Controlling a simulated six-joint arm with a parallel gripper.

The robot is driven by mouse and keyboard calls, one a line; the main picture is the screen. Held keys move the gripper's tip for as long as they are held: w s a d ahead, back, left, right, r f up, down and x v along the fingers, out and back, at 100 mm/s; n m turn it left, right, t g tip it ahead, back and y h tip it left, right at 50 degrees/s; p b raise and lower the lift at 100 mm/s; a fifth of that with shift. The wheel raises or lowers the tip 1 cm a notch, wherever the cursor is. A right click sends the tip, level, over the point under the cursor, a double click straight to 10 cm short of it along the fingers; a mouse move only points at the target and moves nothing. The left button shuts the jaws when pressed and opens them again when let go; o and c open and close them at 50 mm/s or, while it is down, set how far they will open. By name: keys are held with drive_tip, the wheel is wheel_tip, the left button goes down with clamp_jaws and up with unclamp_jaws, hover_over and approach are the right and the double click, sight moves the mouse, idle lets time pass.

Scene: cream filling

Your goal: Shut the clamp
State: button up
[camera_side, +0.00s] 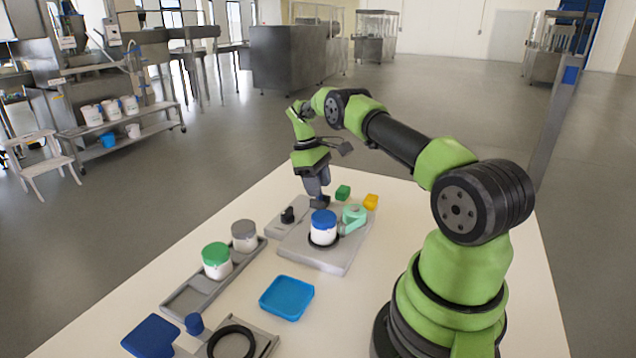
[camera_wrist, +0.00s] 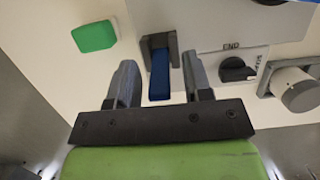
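In the wrist view, a blue lever (camera_wrist: 159,75) sits in a dark grey bracket (camera_wrist: 174,48) at the edge of a light grey plate; I take this as the clamp. My gripper (camera_wrist: 158,63) is open, with one finger on each side of the blue lever and a visible gap to both. In the side view my gripper (camera_side: 319,198) points down at the back edge of the grey station (camera_side: 325,262) and hides the lever. A white jar with a blue lid (camera_side: 323,228) stands in a black ring on that station, beside a teal part (camera_side: 354,215).
A black knob (camera_wrist: 237,69) marked END is right of the lever. A green block (camera_side: 342,192) and a yellow block (camera_side: 370,202) lie behind the station. A tray (camera_side: 187,300) holds green-lidded and grey-lidded jars. A blue dish (camera_side: 287,298) lies in front.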

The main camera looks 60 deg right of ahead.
drive_tip(key=shift+w+r, duration=0.2)
drive_tip(key=shift+r, duration=0.3)
drive_tip(key=v, duration=0.4)
drive_tip(key=s+v, duration=0.1)
drive_tip(key=v, duration=0.1)
drive_tip(key=shift+r, duration=0.55)
drive_tip(key=shift+s+r, duration=0.1)
drive_tip(key=shift+r, duration=0.85)
drive_tip(key=shift+a, duration=0.1)
drive_tip(key=shift+r, duration=0.1)
